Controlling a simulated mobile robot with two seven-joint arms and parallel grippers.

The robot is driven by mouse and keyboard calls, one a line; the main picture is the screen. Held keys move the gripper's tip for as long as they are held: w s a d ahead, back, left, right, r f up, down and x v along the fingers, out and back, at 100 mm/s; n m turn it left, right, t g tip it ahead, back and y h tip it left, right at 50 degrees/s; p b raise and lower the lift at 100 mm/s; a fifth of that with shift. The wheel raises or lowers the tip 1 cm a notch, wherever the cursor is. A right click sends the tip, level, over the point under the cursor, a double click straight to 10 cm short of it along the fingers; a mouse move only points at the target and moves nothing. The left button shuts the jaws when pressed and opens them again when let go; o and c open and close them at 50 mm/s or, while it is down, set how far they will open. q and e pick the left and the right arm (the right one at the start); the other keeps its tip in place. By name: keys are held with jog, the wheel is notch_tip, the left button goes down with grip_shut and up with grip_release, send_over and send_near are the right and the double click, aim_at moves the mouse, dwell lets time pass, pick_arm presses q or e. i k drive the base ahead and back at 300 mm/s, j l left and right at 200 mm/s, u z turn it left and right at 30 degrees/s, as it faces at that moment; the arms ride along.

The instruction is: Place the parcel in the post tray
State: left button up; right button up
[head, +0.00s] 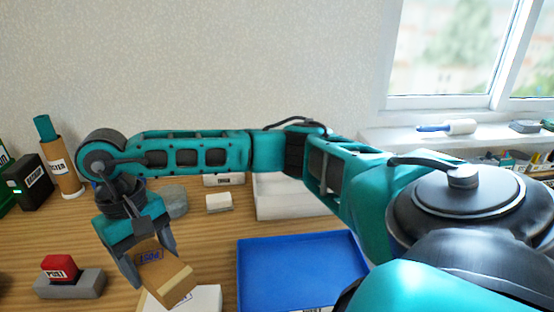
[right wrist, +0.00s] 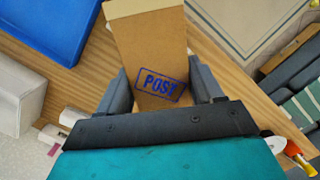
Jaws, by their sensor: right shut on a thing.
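The parcel, a brown cardboard box with a blue POST stamp (head: 172,280), is at the lower left in the head view. It also shows large in the right wrist view (right wrist: 150,45). My right gripper (head: 149,258) is shut on the parcel, one finger on each side, and holds it tilted. A blue tray (head: 300,268), likely the post tray, lies on the table to the right of the parcel. Its corner shows at the upper left of the right wrist view (right wrist: 55,25). Part of the tray is hidden by my right arm. My left gripper is not in view.
A white box (head: 208,298) lies just below and beside the parcel. A red-topped stamp block (head: 62,277) stands at the left. A white bin (head: 285,200) stands behind the tray, and a cardboard tube (head: 62,170) stands at the far left. Bare wood lies around (head: 215,250).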

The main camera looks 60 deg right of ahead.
aim_at(301, 268)
jog(key=z, duration=0.4)
jog(key=i+j+z, duration=0.1)
jog(key=z, duration=0.3)
jog(key=j+z, duration=0.2)
jog(key=z, duration=0.2)
